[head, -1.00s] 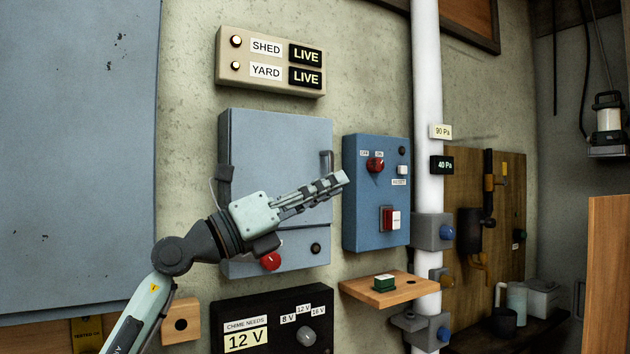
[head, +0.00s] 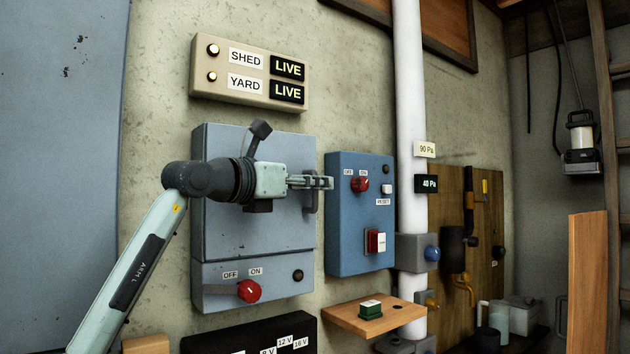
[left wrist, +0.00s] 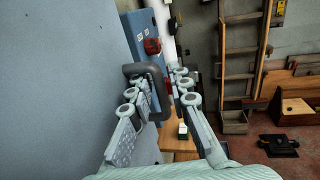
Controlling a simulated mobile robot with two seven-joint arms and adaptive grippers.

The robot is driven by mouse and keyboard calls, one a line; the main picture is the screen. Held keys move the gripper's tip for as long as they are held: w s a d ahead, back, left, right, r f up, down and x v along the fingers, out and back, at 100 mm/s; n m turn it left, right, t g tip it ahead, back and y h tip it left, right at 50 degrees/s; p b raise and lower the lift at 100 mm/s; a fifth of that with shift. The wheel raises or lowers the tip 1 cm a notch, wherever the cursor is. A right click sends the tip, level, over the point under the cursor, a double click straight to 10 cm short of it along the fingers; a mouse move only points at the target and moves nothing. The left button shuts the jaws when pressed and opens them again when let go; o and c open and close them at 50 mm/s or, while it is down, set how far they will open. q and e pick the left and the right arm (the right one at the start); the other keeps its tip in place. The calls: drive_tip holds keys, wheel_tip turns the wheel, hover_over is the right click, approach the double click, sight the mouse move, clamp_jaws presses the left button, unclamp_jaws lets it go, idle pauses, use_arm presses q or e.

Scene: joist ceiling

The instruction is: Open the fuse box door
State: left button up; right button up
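The fuse box is a grey-blue wall box with a flat door (head: 255,232) that looks shut. A dark bar handle (head: 313,198) stands at the door's right edge. Below the door is a panel with a red knob (head: 249,291) under OFF and ON labels. My left gripper (head: 323,183) lies across the door, with its fingertips at the handle. In the left wrist view the fingers (left wrist: 164,80) are apart, with the dark handle (left wrist: 158,98) between them. The left finger seems to pass inside the handle loop; contact is unclear. My right gripper is out of view.
A blue switch box (head: 345,240) is close to the right of the handle. A wooden shelf (head: 350,318) with a green block juts out below it. A white pipe (head: 411,110) runs further right. The SHED and YARD indicator panel (head: 215,88) is above.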

use_arm(q)
drive_tip(key=shift+w+d, duration=0.1)
drive_tip(key=shift+w, duration=0.05)
drive_tip(key=shift+c, duration=0.6)
clamp_jaws()
